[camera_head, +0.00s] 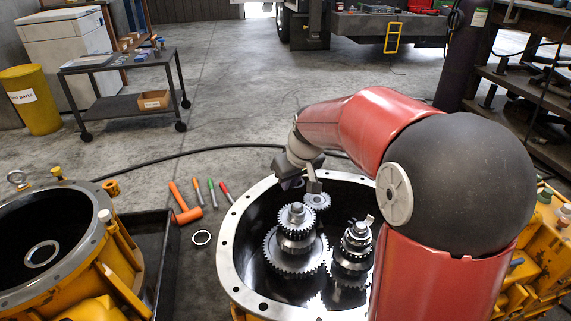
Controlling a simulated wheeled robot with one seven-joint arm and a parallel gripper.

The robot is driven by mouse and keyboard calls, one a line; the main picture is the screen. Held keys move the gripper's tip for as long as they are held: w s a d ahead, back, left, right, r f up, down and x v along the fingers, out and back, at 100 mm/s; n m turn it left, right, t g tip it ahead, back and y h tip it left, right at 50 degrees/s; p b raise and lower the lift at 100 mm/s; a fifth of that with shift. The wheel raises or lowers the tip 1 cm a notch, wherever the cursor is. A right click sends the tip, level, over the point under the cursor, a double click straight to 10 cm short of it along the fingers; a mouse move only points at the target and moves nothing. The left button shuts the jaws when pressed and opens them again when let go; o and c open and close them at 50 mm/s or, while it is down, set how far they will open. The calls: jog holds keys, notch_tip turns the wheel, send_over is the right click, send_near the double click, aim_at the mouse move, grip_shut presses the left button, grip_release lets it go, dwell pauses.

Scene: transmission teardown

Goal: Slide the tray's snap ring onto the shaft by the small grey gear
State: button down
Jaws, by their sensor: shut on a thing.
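My gripper (300,184) is over the far left rim of the open round housing (228,240), pointing down. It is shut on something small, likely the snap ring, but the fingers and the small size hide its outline. The small grey gear (317,201) is inside the housing near the far wall, just below and right of the fingertips. The shaft by that gear is not clearly visible behind the gripper. A tall stack of grey gears on a shaft (296,240) stands close in front of the small gear.
A second gear shaft (356,240) stands at right in the housing, partly behind my arm. A dark tray (172,255) and another yellow housing (85,245) are further left.

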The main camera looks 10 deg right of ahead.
notch_tip(320, 180, down, 6)
jog(key=b, duration=0.4)
jog(key=shift+w, duration=0.1)
jog(key=shift+s+d+b, duration=0.1)
jog(key=shift+s+b, duration=0.15)
jog(key=shift+b, duration=0.05)
dwell(0.3)
jog(key=shift+s+d, duration=0.1)
jog(key=shift+s, duration=0.25)
jog(key=shift+s, duration=0.1)
jog(key=shift+f+b, duration=0.4)
jog(key=shift+b, duration=0.15)
dwell(0.5)
